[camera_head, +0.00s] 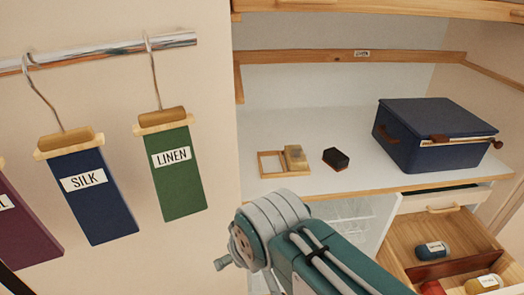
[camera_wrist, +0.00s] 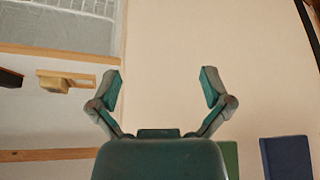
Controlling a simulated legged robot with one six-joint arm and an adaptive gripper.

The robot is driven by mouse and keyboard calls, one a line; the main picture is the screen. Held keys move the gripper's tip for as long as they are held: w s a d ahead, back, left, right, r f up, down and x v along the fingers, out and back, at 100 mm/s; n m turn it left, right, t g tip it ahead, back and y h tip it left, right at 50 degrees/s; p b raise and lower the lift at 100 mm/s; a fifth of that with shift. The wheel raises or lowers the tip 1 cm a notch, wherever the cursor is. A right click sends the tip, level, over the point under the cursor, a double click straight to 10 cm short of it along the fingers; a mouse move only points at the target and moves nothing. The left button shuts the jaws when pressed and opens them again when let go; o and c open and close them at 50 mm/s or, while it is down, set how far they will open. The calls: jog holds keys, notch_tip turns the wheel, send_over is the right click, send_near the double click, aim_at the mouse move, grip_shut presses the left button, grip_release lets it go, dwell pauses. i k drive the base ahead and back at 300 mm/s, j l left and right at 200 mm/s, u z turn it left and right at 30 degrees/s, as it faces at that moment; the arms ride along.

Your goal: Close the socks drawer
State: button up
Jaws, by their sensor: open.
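An open wooden drawer (camera_head: 450,236) shows at the lower right in the head view. It holds rolled socks: a blue roll (camera_head: 432,250), a yellow roll (camera_head: 485,284) and a red roll (camera_head: 432,287), with a dark red divider (camera_head: 455,266) between them. Its front is cut off by the picture's edge, and no label on it shows. My gripper (camera_wrist: 160,85) is open and empty in the wrist view, in front of a plain wall. My arm stands left of the drawer in the head view; the gripper's fingers cannot be made out there.
A pale front with a wooden handle (camera_head: 443,209) sits above the open drawer. A navy box (camera_head: 420,150), a dark brush-like block (camera_head: 336,158) and a wooden frame (camera_head: 270,165) rest on the white shelf (camera_head: 300,120). Labelled hanging swatches (camera_head: 180,172) hang at left.

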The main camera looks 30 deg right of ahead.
aim_at(465, 235)
jog(key=j+z, duration=0.15)
jog(key=z, duration=0.9)
jog(key=l+z, duration=0.15)
jog(key=z, duration=1.25)
jog(key=k+l+z, duration=0.2)
jog(key=l+z, duration=0.2)
jog(key=l, duration=0.2)
